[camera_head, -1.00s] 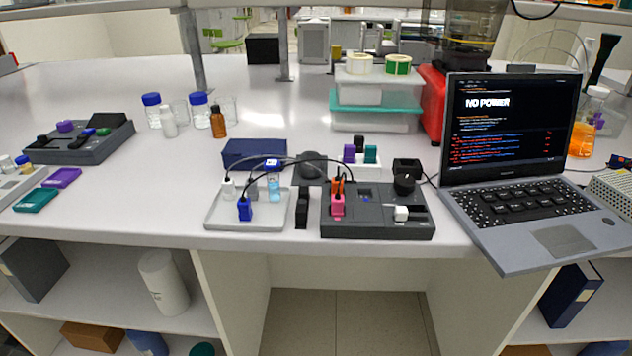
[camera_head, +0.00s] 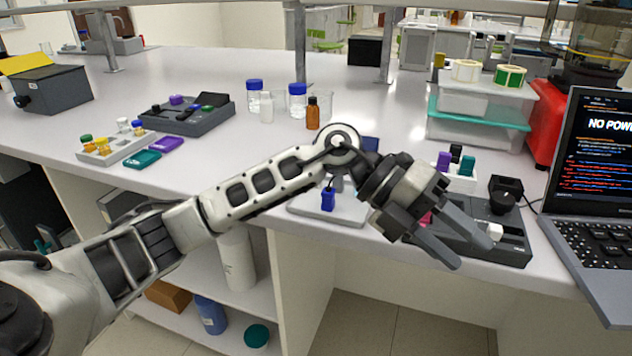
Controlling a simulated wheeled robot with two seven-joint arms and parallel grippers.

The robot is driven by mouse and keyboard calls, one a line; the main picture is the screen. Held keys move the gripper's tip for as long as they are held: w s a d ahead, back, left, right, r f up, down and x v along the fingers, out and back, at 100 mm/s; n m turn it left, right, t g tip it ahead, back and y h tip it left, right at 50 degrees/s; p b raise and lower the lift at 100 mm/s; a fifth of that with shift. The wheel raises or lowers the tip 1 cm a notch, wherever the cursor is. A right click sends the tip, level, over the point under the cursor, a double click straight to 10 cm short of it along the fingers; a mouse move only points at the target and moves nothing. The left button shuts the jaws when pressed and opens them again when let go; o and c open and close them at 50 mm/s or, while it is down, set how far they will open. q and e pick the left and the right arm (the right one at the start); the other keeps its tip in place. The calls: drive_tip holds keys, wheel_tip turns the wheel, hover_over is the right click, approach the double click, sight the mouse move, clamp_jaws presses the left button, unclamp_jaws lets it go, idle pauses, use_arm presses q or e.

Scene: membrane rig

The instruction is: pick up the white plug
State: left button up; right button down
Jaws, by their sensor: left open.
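A small white plug (camera_head: 495,231) sits at the front right of the dark grey device box (camera_head: 512,251). My left gripper (camera_head: 472,256) is open and empty, its two fingers pointing toward the lower right over the front of the box. The upper fingertip appears right beside the white plug; I cannot tell whether it touches. A pink plug (camera_head: 426,217) shows only partly behind the gripper. My right gripper is not in view.
A laptop (camera_head: 590,200) stands right of the box. A white holder with purple, black and teal pieces (camera_head: 467,166) stands behind it. Bottles, including an amber one (camera_head: 313,114), and another dark device (camera_head: 188,114) are at the back left. The bench front edge lies just below the gripper.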

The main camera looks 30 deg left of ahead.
use_arm(q)
drive_tip(key=w+a+r+n+t+y, duration=0.1)
drive_tip(key=w+a+r+n+y, duration=0.15)
drive_tip(key=a+y, duration=0.45)
drive_tip(key=w+a+r+n+t+y+b, duration=0.15)
drive_tip(key=a+r, duration=0.25)
drive_tip(key=a, duration=0.7)
drive_tip(key=w+a+r+n+t+y+p, duration=0.1)
drive_tip(key=w+a+r+t+y, duration=0.1)
drive_tip(key=a+r+y, duration=0.5)
drive_tip(key=shift+h, duration=0.55)
drive_tip(key=shift+s+a+x, duration=0.2)
drive_tip(key=shift+a+x, duration=0.1)
drive_tip(key=shift+x, duration=2.8)
drive_tip(key=shift+s+a+x, duration=0.2)
drive_tip(key=shift+a+x, duration=0.15)
drive_tip(key=shift+x, duration=2.75)
drive_tip(key=shift+s+a+x, duration=0.15)
drive_tip(key=shift+a+x, duration=0.15)
drive_tip(key=shift+x, duration=2.85)
clamp_jaws()
